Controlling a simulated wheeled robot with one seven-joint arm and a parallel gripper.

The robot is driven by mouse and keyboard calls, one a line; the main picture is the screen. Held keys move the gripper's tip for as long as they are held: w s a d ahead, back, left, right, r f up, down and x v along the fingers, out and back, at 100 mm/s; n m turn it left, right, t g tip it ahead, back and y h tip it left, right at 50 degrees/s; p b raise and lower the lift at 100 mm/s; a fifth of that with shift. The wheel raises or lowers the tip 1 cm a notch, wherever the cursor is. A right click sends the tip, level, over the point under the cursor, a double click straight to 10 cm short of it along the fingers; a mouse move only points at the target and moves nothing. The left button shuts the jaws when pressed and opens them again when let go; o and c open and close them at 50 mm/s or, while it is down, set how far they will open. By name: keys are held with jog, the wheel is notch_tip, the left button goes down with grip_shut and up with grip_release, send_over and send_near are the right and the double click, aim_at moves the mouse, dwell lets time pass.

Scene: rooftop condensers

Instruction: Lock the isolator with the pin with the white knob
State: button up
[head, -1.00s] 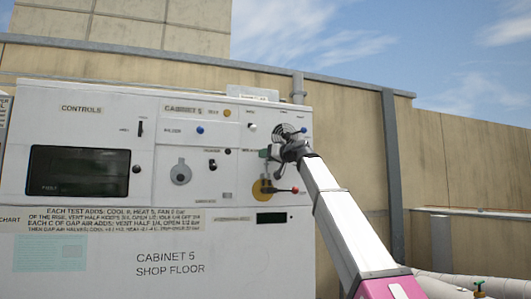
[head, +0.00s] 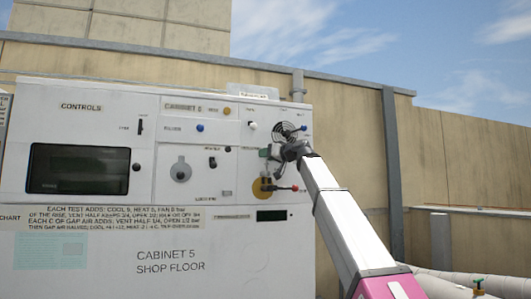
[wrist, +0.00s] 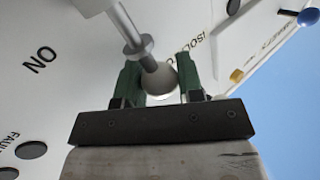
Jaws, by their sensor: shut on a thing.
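My gripper (head: 271,153) is in front of the upper right of the cabinet panel. In the wrist view its green fingers (wrist: 159,70) are shut on a pale round knob (wrist: 160,84). A grey collared shaft (wrist: 131,37) runs from the knob up and left; its far end is not clear. The isolator looks to be the yellow disc (head: 258,188) with a red-tipped lever (head: 295,188), just below my gripper and partly hidden. Part of an "ISOL" label (wrist: 190,48) and an "ON" label (wrist: 41,60) show on the panel in the wrist view.
Another white knob (head: 252,126) and a blue knob (head: 303,127) are on the panel near my gripper. A round black grille (head: 285,132) is just above it. A grey dial (head: 181,171) and a dark screen (head: 78,168) are farther left.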

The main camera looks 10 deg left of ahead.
jog(key=shift+f, duration=1.2)
dwell(0.8)
jog(key=o, duration=1)
jog(key=shift+d, duration=0.1)
jog(key=v, duration=1)
jog(key=shift+s+d, duration=0.25)
jog(key=shift+r, duration=0.1)
